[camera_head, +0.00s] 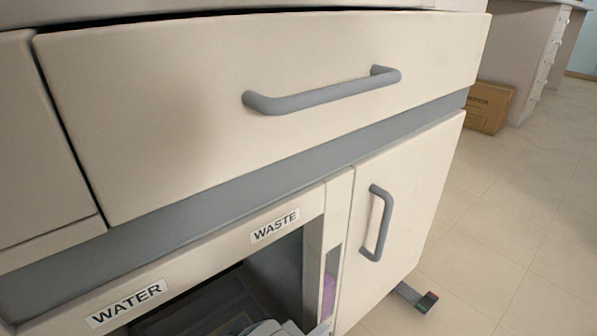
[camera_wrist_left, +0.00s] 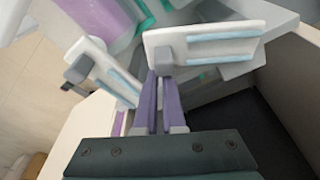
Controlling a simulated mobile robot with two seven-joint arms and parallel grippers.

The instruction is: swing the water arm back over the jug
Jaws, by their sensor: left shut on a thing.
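In the left wrist view, my left gripper (camera_wrist_left: 157,82) is shut on the grey knob of a white arm with pale blue strips, which I take as the water arm (camera_wrist_left: 212,43). A similar white arm (camera_wrist_left: 105,75) with its own grey knob sits to the left, apart from it. Greyish shapes lie behind the held arm; I cannot tell whether one is the water jug. In the head view, the WATER label (camera_head: 126,304) marks the open bay, whose inside is mostly cut off. My right gripper is not in view.
A container with purple liquid (camera_wrist_left: 104,18) stands beyond the left white arm. The head view shows the WASTE label (camera_head: 274,227), a closed drawer (camera_head: 190,95) above and a closed door (camera_head: 415,175) to the right. A cardboard box (camera_head: 488,107) sits on the open floor.

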